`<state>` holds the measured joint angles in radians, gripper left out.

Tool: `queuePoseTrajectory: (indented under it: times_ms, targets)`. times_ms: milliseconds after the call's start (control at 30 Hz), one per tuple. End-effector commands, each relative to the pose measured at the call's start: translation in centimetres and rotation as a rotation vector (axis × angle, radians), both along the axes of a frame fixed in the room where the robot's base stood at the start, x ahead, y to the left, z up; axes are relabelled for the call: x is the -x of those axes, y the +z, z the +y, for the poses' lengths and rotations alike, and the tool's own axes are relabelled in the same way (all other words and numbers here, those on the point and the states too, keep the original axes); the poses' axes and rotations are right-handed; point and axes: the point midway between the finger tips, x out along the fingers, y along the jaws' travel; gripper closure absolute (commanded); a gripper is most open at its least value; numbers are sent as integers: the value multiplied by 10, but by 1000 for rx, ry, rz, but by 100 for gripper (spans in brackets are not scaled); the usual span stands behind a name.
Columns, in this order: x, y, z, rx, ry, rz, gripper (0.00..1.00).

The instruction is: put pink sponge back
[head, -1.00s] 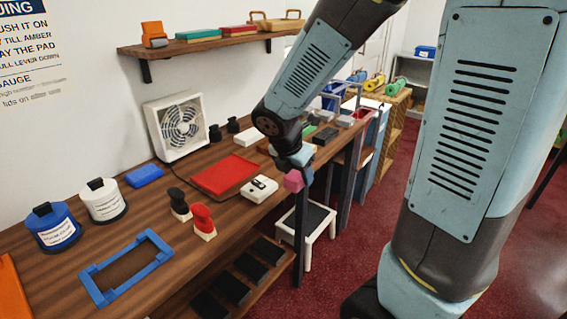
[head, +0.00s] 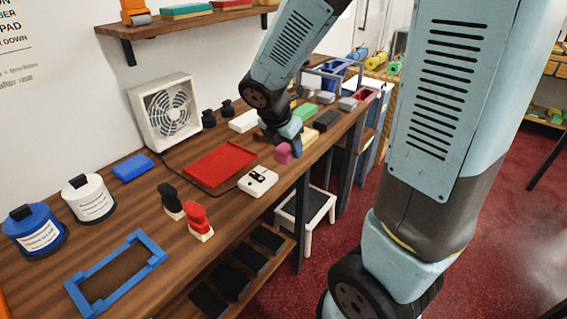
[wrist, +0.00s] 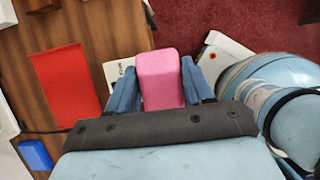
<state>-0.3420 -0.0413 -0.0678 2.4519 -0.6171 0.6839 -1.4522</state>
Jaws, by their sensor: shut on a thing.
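The pink sponge (head: 283,153) is at the end of my arm, at the front edge of the wooden counter (head: 135,195). In the wrist view the pink sponge (wrist: 160,78) sits between both fingers. My gripper (head: 285,146) is shut on it; it also shows in the wrist view (wrist: 160,85). I cannot tell whether the sponge touches the counter top.
A red tray (head: 220,163) and a white box with black marks (head: 258,181) lie left of my gripper. Several blocks, including a green one (head: 305,111) and a black one (head: 327,120), lie behind it. A white stool (head: 306,215) stands below.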

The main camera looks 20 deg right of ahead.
Motion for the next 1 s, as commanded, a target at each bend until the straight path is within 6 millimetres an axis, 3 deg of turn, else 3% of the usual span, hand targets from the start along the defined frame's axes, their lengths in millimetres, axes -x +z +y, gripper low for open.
queuePoseTrajectory:
  times_ms: [567,1000]
  targets:
    - [-88,-42,-24,1,-4,2,77]
    - [-125,-89,-33,1,-3,2,77]
